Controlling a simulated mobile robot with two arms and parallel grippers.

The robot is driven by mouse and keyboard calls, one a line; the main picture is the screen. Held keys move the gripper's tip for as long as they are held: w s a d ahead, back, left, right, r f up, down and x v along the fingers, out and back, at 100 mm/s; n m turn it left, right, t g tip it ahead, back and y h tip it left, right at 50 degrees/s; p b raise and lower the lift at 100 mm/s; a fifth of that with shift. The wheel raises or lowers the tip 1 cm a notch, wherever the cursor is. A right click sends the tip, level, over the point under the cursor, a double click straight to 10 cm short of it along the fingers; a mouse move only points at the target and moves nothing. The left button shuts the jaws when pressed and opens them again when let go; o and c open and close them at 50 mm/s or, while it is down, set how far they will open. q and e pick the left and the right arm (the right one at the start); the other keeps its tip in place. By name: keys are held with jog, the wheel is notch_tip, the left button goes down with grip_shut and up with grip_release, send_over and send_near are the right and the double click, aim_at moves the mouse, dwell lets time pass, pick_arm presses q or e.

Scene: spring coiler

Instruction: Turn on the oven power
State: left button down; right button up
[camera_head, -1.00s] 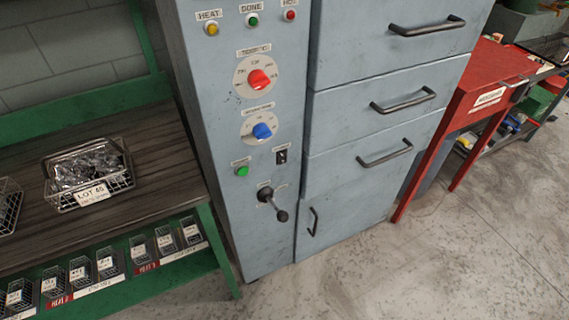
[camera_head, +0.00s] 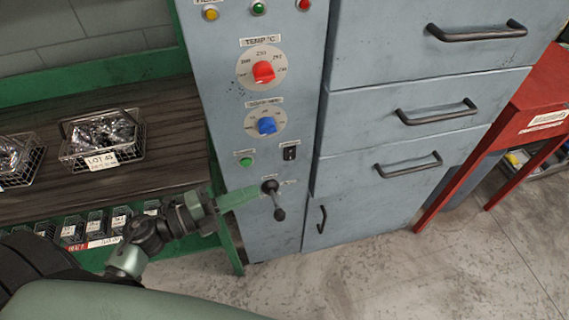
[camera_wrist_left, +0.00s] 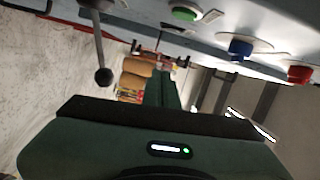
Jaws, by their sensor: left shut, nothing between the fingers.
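The blue-grey oven panel (camera_head: 230,95) carries a black lever (camera_head: 274,200), a small black switch (camera_head: 289,153) and a green button (camera_head: 246,162). The label by the switch is too small to read. My left gripper (camera_head: 252,194) is shut and empty, with its tip just left of the lever's pivot and below the green button. I cannot tell whether it touches the panel. In the left wrist view, the lever (camera_wrist_left: 98,45) hangs at the upper left, apart from the gripper body, and the green button (camera_wrist_left: 184,13) shows at the top. My right gripper is not in view.
Above are a blue knob (camera_head: 267,126), a red knob (camera_head: 263,72) and indicator lamps. Drawers with black handles (camera_head: 437,115) are to the right. A green bench (camera_head: 110,203) with wire baskets (camera_head: 103,140) stands left. A red table (camera_head: 535,115) stands far right.

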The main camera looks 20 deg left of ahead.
aim_at(290, 154)
pick_arm(q)
jog(key=w+d+p, duration=0.1)
jog(key=w, duration=0.2)
jog(key=w+d, duration=0.2)
jog(key=w, duration=0.2)
jog(key=w+d+p, duration=0.1)
jog(key=w, duration=0.3)
jog(key=shift+d+f+p, duration=0.3)
jog(key=shift+f+p, duration=0.05)
jog(key=shift+f, duration=0.05)
jog(key=shift+s, duration=0.1)
jog(key=shift+w+a+f+b, duration=0.2)
jog(key=shift+f+b, duration=0.15)
jog(key=shift+b, duration=0.3)
jog(key=shift+r, duration=0.3)
